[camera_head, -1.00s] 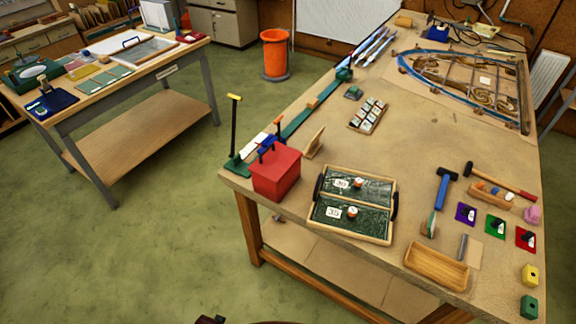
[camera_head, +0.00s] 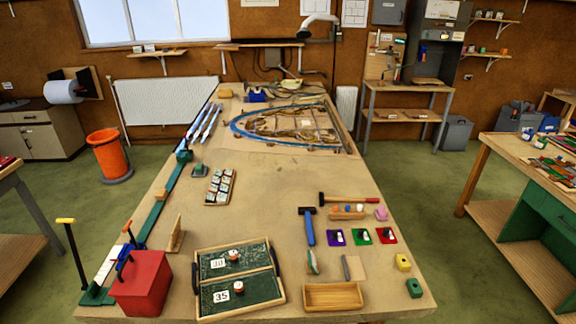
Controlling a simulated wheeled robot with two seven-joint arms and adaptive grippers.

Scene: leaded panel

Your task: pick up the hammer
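Two hammer-like tools lie on the workbench (camera_head: 250,165), in the right part of its near half. Neither of my grippers shows in the head view, and nothing touches either tool.
A wooden tray (camera_head: 333,308) lies at the near edge, right of a green two-panel board (camera_head: 238,276). A red box (camera_head: 141,284) stands at the near left. Purple, green and red pads (camera_head: 360,236) lie near the hammers. The leaded panel (camera_head: 290,126) fills the far end.

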